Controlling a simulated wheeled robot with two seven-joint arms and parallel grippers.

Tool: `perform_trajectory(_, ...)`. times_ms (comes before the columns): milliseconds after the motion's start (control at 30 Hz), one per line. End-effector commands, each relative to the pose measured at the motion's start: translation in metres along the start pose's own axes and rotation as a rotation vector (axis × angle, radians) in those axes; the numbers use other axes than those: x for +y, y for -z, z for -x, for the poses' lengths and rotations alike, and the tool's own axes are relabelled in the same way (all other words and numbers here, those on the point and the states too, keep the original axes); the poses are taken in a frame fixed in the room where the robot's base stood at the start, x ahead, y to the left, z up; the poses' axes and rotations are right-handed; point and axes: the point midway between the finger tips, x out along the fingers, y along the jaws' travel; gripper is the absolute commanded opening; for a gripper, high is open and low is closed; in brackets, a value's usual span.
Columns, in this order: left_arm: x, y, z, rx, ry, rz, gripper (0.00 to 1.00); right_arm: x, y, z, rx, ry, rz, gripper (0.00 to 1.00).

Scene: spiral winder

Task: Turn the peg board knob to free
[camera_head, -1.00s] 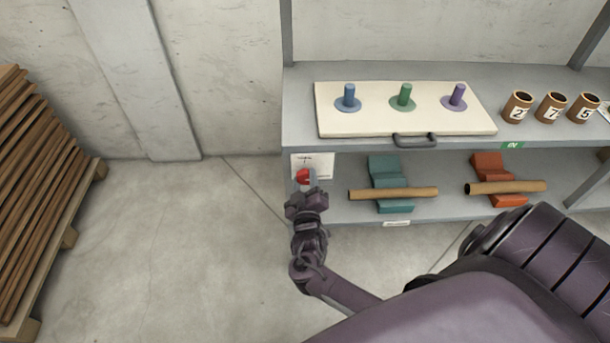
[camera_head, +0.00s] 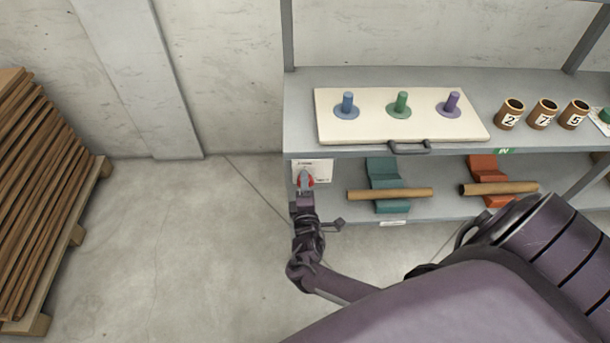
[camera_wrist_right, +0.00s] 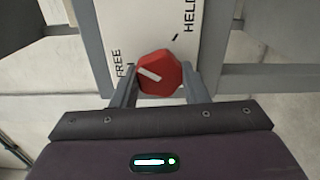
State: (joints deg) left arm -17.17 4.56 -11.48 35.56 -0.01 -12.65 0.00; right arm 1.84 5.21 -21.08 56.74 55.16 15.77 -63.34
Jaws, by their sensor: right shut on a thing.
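The red knob (camera_head: 308,181) sits on a white plate (camera_head: 322,166) at the left end of the shelf, below the peg board. In the right wrist view the knob (camera_wrist_right: 160,74) lies between the fingers of my right gripper (camera_wrist_right: 160,84), which is shut on it. The plate (camera_wrist_right: 152,20) reads FREE at the left and HELD at the upper right, with a dark tick near HELD. The knob's white line lies on its left half, slanting toward the FREE side. In the head view my right gripper (camera_head: 305,184) partly covers the knob. My left gripper is out of view.
The cream peg board (camera_head: 375,130) holds blue, green and purple pegs, with a dark handle (camera_head: 410,147) at its front. Numbered brown cups (camera_head: 510,114) stand to the right. Tubes rest on teal (camera_head: 386,172) and orange supports below. A wood stack (camera_head: 40,190) stands far left.

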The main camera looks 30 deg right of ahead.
Motion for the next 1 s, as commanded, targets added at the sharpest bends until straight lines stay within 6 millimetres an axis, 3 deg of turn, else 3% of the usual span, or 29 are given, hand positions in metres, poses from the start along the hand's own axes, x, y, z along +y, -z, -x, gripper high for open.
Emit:
perform_trajectory(500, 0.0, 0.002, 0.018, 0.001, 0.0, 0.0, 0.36, 0.0, 0.0, 0.001, 0.001, 0.002, 0.427, 0.18)
perform_trajectory(1000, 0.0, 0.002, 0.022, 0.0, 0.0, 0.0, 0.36, -0.002, 0.0, 0.001, 0.002, 0.003, 0.578, 0.18)
